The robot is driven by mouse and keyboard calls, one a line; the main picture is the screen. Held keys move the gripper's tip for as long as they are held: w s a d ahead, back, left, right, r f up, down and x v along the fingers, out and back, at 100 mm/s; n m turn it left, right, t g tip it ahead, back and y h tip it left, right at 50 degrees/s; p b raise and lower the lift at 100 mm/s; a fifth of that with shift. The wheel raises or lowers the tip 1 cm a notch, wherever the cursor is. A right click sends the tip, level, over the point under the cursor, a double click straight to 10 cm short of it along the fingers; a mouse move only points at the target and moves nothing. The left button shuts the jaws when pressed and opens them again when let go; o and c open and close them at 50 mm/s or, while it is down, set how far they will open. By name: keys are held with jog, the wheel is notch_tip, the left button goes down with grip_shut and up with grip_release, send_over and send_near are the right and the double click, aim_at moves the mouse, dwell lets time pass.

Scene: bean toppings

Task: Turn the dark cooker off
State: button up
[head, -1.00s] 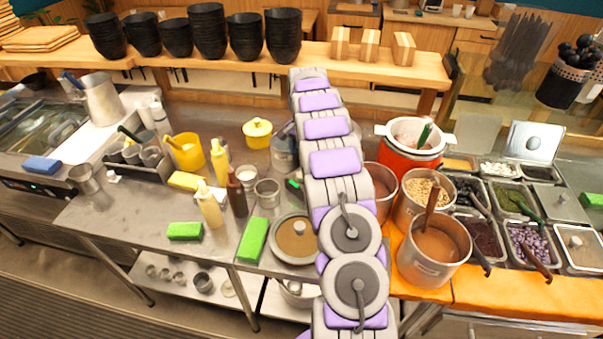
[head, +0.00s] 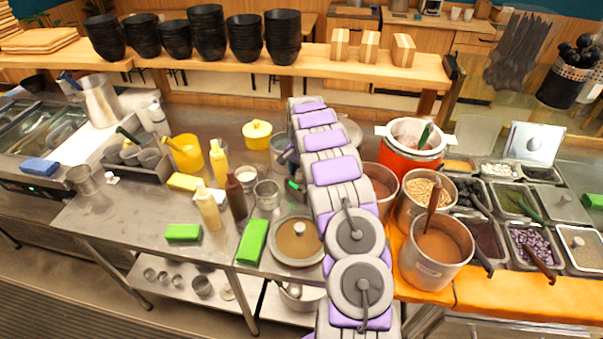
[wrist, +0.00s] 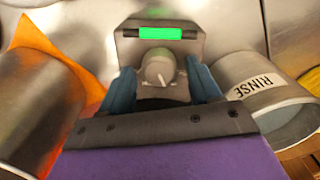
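In the wrist view, the cooker's front panel (wrist: 128,48) carries a lit green indicator (wrist: 160,33) above a round grey knob (wrist: 158,68). My gripper (wrist: 163,84) is open, with one blue finger on each side of the knob. I cannot tell whether the fingers touch it. In the head view, my arm hides most of the cooker and the gripper. A small green light (head: 293,185) shows just left of my arm.
In the wrist view, a metal container marked RINSE (wrist: 268,95) stands close on the right, and another metal container (wrist: 38,105) on the left. In the head view, a red cooker (head: 398,160) and a soup pot (head: 432,272) stand right of my arm.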

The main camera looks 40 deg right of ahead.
jog(key=shift+a, duration=0.2)
jog(key=shift+c, duration=1.4)
jog(key=shift+s, duration=0.1)
jog(key=c, duration=0.6)
jog(key=shift+c, duration=0.2)
jog(key=shift+r+n, duration=0.1)
jog(key=shift+n, duration=0.2)
jog(key=n+p, duration=0.3)
jog(key=shift+r, duration=0.1)
jog(key=n+p, duration=0.2)
jog(key=n, duration=0.3)
jog(key=shift+d, duration=0.1)
jog(key=shift+n, duration=0.3)
jog(key=shift+w, duration=0.2)
